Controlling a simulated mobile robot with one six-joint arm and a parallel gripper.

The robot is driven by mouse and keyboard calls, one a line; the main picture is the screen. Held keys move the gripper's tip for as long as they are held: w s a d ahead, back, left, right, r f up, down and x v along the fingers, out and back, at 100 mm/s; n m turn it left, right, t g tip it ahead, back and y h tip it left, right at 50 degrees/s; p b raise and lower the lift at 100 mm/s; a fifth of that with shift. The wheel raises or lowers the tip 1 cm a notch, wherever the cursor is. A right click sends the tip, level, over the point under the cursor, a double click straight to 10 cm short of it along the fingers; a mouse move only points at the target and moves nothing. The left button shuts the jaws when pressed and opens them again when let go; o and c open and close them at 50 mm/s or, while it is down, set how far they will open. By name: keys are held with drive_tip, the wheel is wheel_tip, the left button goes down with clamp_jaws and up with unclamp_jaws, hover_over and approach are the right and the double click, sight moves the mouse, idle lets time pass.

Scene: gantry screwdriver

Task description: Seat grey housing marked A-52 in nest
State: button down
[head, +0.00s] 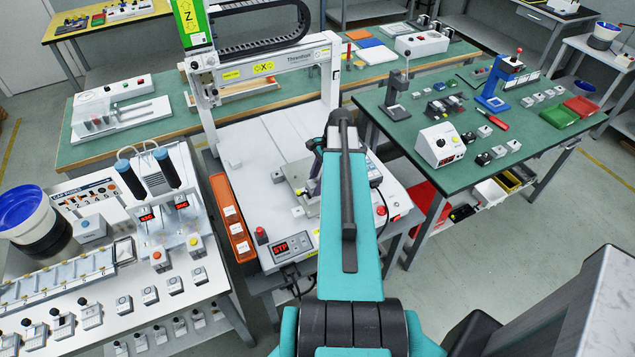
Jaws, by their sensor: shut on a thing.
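My teal arm reaches over the white gantry table (262,172). My gripper (314,172) shows only as a dark part at the arm's left edge, low over the grey nest fixture (297,170) in the middle of the table. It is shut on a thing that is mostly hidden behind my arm. I cannot make out a marking A-52 or whether the held thing touches the nest. A small grey block (298,211) lies on the table in front of the fixture.
The gantry frame (265,62) stands over the table's back. An orange bin strip (232,217) runs along its left side. A red display box (291,246) and a red button (261,235) sit at the front. Crowded benches stand left and right.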

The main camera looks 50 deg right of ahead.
drive_tip(key=shift+a+f, duration=0.1)
drive_tip(key=shift+f, duration=0.35)
drive_tip(key=c, duration=1.3)
unclamp_jaws()
drive_tip(key=shift+r, duration=0.15)
drive_tip(key=shift+o, duration=0.4)
drive_tip(key=shift+w+d+r+p, duration=0.15)
drive_tip(key=shift+d+r+p, duration=0.15)
drive_tip(key=shift+r+p, duration=0.45)
drive_tip(key=shift+p+v, duration=2)
drive_tip(key=shift+v, duration=1.6)
drive_tip(key=shift+s+a, duration=0.1)
drive_tip(key=shift+s, duration=0.1)
